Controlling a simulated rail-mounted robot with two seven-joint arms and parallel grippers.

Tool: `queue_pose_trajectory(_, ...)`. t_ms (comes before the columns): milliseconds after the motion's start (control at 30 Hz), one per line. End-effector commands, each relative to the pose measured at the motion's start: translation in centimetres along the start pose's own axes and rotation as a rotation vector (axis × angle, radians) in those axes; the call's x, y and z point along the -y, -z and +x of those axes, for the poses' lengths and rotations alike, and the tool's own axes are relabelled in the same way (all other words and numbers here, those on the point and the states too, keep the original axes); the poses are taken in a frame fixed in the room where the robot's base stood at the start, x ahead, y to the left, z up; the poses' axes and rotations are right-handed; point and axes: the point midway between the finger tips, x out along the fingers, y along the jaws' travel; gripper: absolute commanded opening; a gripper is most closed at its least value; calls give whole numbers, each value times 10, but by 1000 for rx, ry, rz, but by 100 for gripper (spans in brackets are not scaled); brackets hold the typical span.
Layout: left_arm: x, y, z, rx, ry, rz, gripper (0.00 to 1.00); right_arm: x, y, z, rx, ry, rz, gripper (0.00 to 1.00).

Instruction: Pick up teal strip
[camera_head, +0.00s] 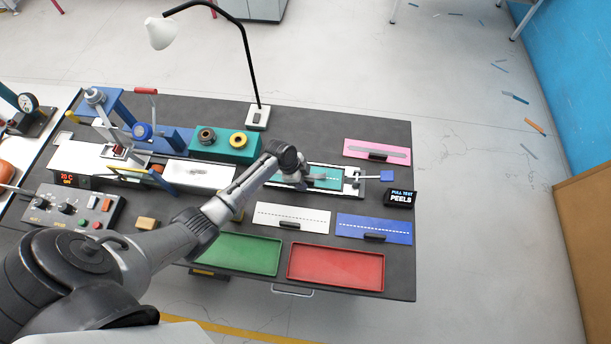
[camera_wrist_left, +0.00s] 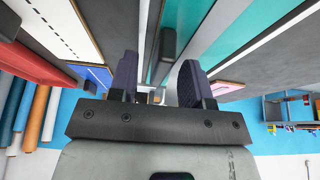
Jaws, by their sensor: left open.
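In the left wrist view, the two dark fingers of the left gripper (camera_wrist_left: 158,82) stand apart. A dark block (camera_wrist_left: 167,44) shows just beyond them, near teal and white surfaces. Contact between the fingers and the strip cannot be told. My right gripper is not in view.
A white board (camera_head: 292,217), blue board (camera_head: 374,229) and pink board (camera_head: 377,151) lie around the fixture. A green tray (camera_head: 238,253) and red tray (camera_head: 335,266) sit at the front edge. A lamp (camera_head: 246,60) and a teal block with rings (camera_head: 224,146) stand behind.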

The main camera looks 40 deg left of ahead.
Motion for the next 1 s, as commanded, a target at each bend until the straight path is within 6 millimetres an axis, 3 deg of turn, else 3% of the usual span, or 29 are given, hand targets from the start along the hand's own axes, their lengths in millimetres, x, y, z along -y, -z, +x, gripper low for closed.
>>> queue_pose_trajectory(267, 0, 0, 1, 0, 1, 0, 44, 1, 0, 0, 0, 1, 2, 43)
queue_pose_trajectory(733, 0, 0, 1, 0, 1, 0, 0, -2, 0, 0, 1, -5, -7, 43)
queue_pose_trajectory(1000, 0, 0, 1, 0, 1, 0, 0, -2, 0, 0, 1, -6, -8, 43)
